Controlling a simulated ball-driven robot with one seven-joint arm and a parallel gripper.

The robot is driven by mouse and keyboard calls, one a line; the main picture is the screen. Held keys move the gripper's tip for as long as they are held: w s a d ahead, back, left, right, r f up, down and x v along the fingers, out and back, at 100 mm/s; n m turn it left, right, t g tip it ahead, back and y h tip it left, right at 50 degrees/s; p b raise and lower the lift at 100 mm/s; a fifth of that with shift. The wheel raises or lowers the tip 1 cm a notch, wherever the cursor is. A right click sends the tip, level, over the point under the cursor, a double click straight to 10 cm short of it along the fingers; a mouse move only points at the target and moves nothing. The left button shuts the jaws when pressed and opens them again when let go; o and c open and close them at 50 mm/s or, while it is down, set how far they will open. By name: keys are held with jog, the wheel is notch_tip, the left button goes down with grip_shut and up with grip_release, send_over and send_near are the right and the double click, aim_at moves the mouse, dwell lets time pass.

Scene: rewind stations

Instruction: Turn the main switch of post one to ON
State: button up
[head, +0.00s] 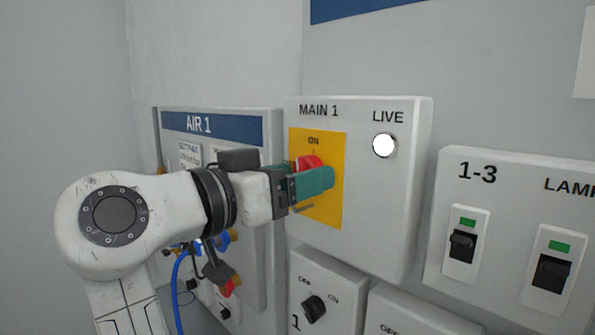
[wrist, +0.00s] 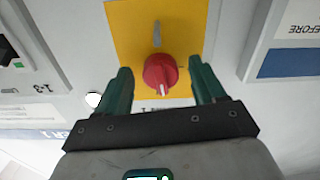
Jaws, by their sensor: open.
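The MAIN 1 panel (head: 388,235) has a yellow plate (head: 335,210) with ON printed at its top. The red main switch knob (head: 310,162) sits on that plate, partly hidden by my gripper (head: 318,182) in the head view. In the wrist view, turned upside down, the red knob (wrist: 158,70) sits between the two teal fingers of my open gripper (wrist: 160,66), with a gap on both sides. The knob's white mark points toward the MAIN 1 lettering, the ON side. The LIVE lamp (head: 384,145) looks bright white.
The AIR 1 panel (head: 198,124) with hoses and fittings is at the left, behind my arm. A small OFF/ON switch (head: 313,307) is below MAIN 1. The 1-3 panel (head: 480,172) with rocker switches is at the right.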

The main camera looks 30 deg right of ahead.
jog(key=shift+w+d, duration=0.1)
jog(key=shift+d, duration=0.2)
jog(key=shift+c, duration=0.3)
jog(key=c, duration=1)
jog(key=shift+f+m+b, duration=0.2)
jog(key=shift+m+b, duration=0.1)
jog(key=shift+b, duration=0.3)
jog(key=shift+r+m+b, duration=0.2)
jog(key=shift+m+b, duration=0.15)
jog(key=shift+m, duration=0.15)
jog(key=o, duration=1.1)
jog(key=shift+c, duration=0.2)
jog(key=shift+a, duration=0.1)
